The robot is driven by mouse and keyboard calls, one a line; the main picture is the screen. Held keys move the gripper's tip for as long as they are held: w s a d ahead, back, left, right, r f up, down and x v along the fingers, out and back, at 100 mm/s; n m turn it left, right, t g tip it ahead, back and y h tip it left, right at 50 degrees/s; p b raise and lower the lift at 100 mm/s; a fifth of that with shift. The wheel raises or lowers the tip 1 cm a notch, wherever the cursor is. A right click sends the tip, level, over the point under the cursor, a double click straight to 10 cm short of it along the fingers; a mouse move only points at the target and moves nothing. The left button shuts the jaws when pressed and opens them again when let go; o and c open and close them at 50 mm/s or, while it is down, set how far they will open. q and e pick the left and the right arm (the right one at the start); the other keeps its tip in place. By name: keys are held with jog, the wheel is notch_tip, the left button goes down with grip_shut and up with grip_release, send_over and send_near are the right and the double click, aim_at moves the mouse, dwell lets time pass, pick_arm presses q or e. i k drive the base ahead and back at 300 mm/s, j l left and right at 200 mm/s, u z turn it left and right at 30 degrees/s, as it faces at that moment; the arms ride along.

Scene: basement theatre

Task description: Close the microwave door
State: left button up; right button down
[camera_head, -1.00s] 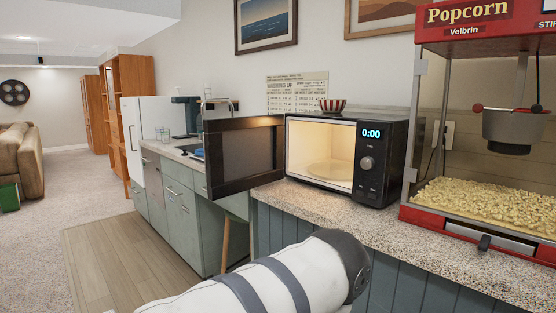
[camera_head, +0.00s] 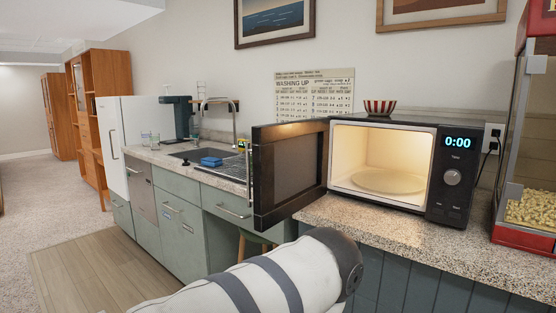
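The black microwave (camera_head: 458,178) stands on the speckled counter at the right, with its inside lit and a clock reading 0:00. Its door (camera_head: 291,172) is swung wide open to the left, sticking out past the counter's front edge. A round glass plate (camera_head: 388,181) lies inside the empty-looking cavity. A white arm link of mine with dark bands shows at the bottom middle, below the door and apart from it in the picture. Neither of my grippers shows in this view.
The speckled counter (camera_head: 400,235) has free room in front of the microwave. A red popcorn machine (camera_head: 522,238) stands at the right edge. A striped bowl (camera_head: 379,107) sits on top of the microwave. Green cabinets with a sink (camera_head: 205,152) and a white fridge are at the left.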

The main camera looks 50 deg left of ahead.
aim_at(290, 159)
jog(key=j, duration=0.55)
jog(key=k+j+z, duration=0.1)
jog(key=j, duration=1)
jog(key=j+z, duration=0.15)
jog(key=j, duration=1.5)
